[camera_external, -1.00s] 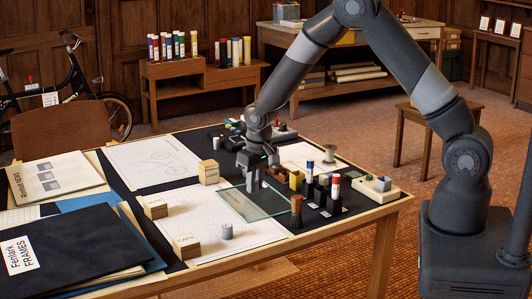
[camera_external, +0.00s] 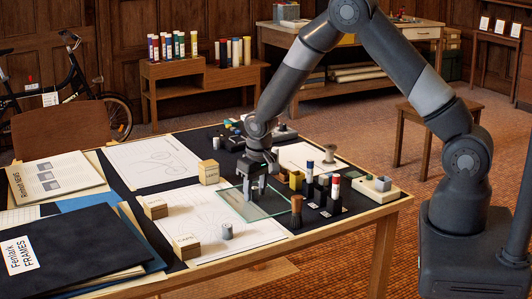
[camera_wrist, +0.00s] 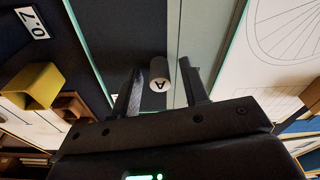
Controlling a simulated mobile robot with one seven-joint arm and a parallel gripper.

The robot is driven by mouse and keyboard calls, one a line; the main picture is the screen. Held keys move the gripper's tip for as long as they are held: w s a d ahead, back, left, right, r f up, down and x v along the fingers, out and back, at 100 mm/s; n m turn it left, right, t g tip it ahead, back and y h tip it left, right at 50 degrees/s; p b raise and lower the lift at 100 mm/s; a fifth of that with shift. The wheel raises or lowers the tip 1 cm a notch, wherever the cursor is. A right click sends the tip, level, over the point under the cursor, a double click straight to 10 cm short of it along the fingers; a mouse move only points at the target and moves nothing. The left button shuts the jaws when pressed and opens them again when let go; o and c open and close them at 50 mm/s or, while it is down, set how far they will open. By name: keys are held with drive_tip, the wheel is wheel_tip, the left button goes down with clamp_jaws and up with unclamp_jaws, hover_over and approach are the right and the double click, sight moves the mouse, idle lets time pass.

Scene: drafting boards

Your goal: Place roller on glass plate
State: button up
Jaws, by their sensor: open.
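The glass plate (camera_external: 268,210), clear with green edges, lies on the dark board at the middle of the table. Its green edge also shows in the wrist view (camera_wrist: 232,42). My gripper (camera_external: 255,194) points down over the plate's far part, with its fingers apart. In the wrist view, a grey cylinder marked "A", the roller (camera_wrist: 158,82), is between the open fingers (camera_wrist: 162,72) and over the plate. I cannot tell whether either finger touches it. In the outside view the fingers hide it or blend with it.
Another grey cylinder (camera_external: 227,231) stands on the white drawing left of the plate. Wooden blocks (camera_external: 187,246) lie around that sheet. A yellow holder (camera_external: 296,180) and several upright markers (camera_external: 309,184) stand close on the plate's right. The plate's near part is clear.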

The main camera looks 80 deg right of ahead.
drive_tip(key=s+a+r+n, duration=0.1)
drive_tip(key=s+a+r, duration=0.15)
drive_tip(key=r, duration=0.75)
drive_tip(key=s+a+r, duration=0.2)
drive_tip(key=s+r, duration=0.1)
drive_tip(key=r, duration=0.7)
drive_tip(key=s+a+r+n+t, duration=0.1)
drive_tip(key=s+a+r, duration=0.2)
drive_tip(key=s, duration=0.5)
drive_tip(key=s+a+r+n+t, duration=0.2)
drive_tip(key=s+a+r, duration=0.2)
drive_tip(key=s, duration=0.5)
drive_tip(key=s+a+r+n+t, duration=0.1)
drive_tip(key=s+a+r+n, duration=0.1)
drive_tip(key=s+r, duration=0.5)
drive_tip(key=shift+s+a+y, duration=0.4)
drive_tip(key=shift+s+a, duration=0.25)
drive_tip(key=shift+s, duration=0.15)
drive_tip(key=shift+o, duration=0.6)
drive_tip(key=shift+r, duration=0.1)
